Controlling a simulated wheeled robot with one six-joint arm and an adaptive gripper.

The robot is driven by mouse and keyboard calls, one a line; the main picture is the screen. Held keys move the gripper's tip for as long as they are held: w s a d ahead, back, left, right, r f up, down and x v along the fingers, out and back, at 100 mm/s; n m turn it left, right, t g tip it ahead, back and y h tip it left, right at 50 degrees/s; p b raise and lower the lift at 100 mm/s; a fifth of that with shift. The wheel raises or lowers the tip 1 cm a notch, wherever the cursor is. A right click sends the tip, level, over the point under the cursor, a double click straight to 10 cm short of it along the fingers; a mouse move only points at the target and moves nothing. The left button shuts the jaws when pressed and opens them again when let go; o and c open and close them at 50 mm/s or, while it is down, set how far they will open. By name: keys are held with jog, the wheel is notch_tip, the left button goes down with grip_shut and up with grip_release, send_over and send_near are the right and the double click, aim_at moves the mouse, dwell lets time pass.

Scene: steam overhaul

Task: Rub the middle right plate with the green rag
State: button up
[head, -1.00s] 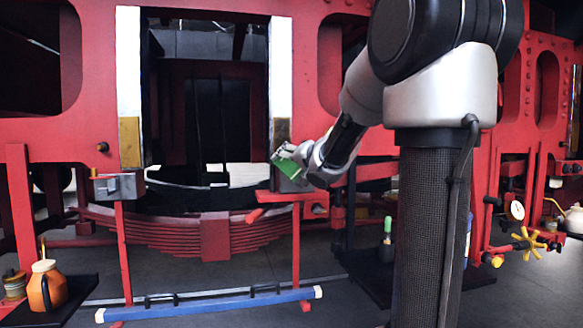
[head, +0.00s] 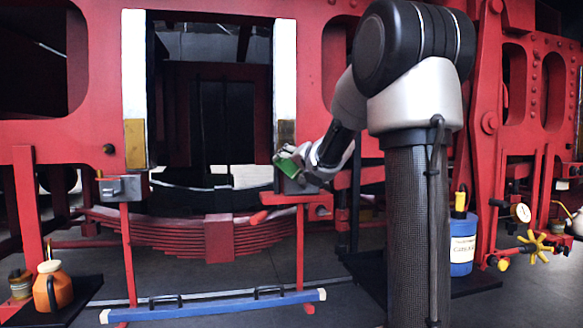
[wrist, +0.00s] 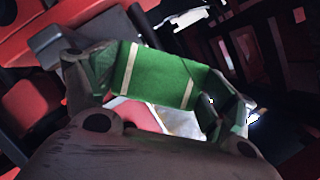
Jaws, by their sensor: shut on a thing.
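The green rag (head: 287,168) is in my gripper (head: 289,158), just below the right-hand white upright of the opening. In the wrist view the rag (wrist: 160,77), with pale stripes, spans between the two fingers (wrist: 155,85), which are shut on it. A dark brown, dirty-looking plate (head: 286,131) sits low on that upright, directly above my gripper. I take this to be the middle right plate. Whether the rag touches it I cannot tell. The left upright has a matching tan plate (head: 135,143).
A grey block (head: 296,187) on a red stand is close below my gripper. A similar block (head: 120,188) stands at left. A blue bar (head: 215,309) lies low in front. An orange jug (head: 52,287) is at lower left, a blue can (head: 462,243) at right.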

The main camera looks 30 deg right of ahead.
aim_at(285, 121)
jog(key=shift+w+d, duration=0.25)
jog(key=shift+w, duration=0.6)
dwell(0.4)
jog(key=shift+s+r, duration=0.1)
jog(key=shift+r, duration=7.75)
jog(key=shift+f, duration=7.9)
jog(key=shift+s+a, duration=0.25)
jog(key=shift+s, duration=0.65)
jog(key=shift+s+a, duration=0.3)
jog(key=shift+s, duration=0.65)
jog(key=shift+s+a, duration=0.25)
jog(key=shift+s, duration=0.65)
